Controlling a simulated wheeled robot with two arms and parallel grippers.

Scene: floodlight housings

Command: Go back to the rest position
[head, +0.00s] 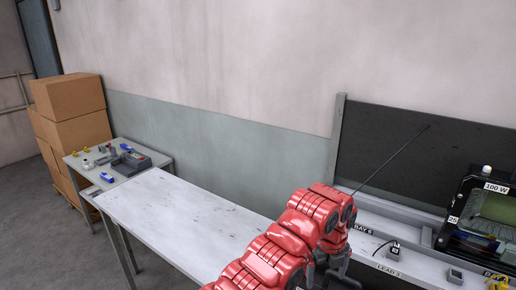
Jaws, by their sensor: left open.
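My left arm is red and reaches in from the bottom of the head view. Its dark gripper (338,272) is at the bottom edge, partly hidden by the red wrist. It is open, and I see nothing held in it. It is in front of the bench with the labelled bays. My right gripper is not in view.
A bare white table (180,218) runs to the left of my arm. A small side table (98,182) holds tools and small parts, with cardboard boxes (70,110) behind it. At right, a black-framed floodlight housing (490,212) stands near a dark panel (405,160).

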